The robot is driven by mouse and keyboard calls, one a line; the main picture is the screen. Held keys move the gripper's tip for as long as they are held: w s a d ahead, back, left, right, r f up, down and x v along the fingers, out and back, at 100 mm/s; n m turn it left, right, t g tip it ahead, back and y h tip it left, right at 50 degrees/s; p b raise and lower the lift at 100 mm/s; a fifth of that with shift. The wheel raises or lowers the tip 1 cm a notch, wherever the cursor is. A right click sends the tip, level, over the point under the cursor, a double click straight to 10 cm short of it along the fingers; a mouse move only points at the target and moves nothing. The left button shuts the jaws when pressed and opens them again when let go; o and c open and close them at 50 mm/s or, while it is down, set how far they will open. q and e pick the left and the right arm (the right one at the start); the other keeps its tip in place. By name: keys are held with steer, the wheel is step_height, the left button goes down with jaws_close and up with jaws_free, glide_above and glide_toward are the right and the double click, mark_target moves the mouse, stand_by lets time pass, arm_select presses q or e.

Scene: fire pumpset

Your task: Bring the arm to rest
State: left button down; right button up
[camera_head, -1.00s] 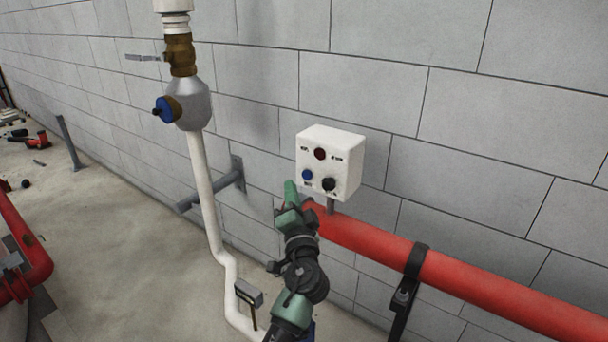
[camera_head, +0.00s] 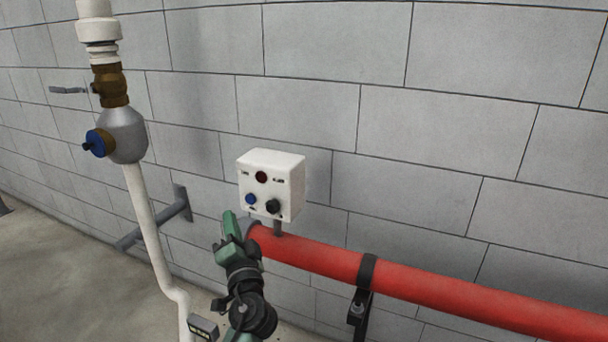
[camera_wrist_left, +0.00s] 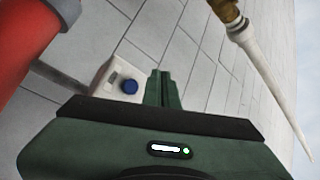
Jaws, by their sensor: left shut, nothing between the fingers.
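My left gripper (camera_head: 230,222) is green and black. In the head view it reaches up from the bottom, just below and left of a white control box (camera_head: 271,185). Its fingers are shut with nothing between them. In the left wrist view the shut fingers (camera_wrist_left: 162,88) point up beside the white box (camera_wrist_left: 112,75) and its blue button (camera_wrist_left: 129,87). A gap between fingers and box is hard to judge. The box face has a dark red lamp, a blue button and a black knob. My right gripper is not in view.
A thick red pipe (camera_head: 420,285) runs along the block wall (camera_head: 450,130), held by a black bracket (camera_head: 362,290). A white vertical pipe (camera_head: 147,220) with a grey valve body (camera_head: 124,134) stands to the left. Open floor (camera_head: 60,270) shows at lower left.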

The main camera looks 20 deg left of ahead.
arm_select(q)
steer(key=shift+f, duration=0.1)
steer(key=s+d+f+n+g+h, duration=0.25)
steer(key=s+f+g+h, duration=0.3)
steer(key=s+f, duration=1)
steer(key=s+d+f+g+h, duration=0.3)
steer(key=s+d+f+h, duration=0.15)
steer(key=s+d, duration=0.3)
steer(key=s+d+f+g+h, duration=0.35)
steer(key=s+d+f, duration=0.3)
steer(key=s, duration=0.25)
step_height(320, 180, down, 28)
steer(key=s+m+g, duration=0.1)
steer(key=s+g, duration=0.1)
steer(key=s, duration=0.1)
steer(key=s+a+f, duration=0.3)
steer(key=s+f, duration=1)
steer(key=s, duration=0.2)
steer(key=shift+s+f+g, duration=0.2)
steer(key=shift+f+g, duration=0.2)
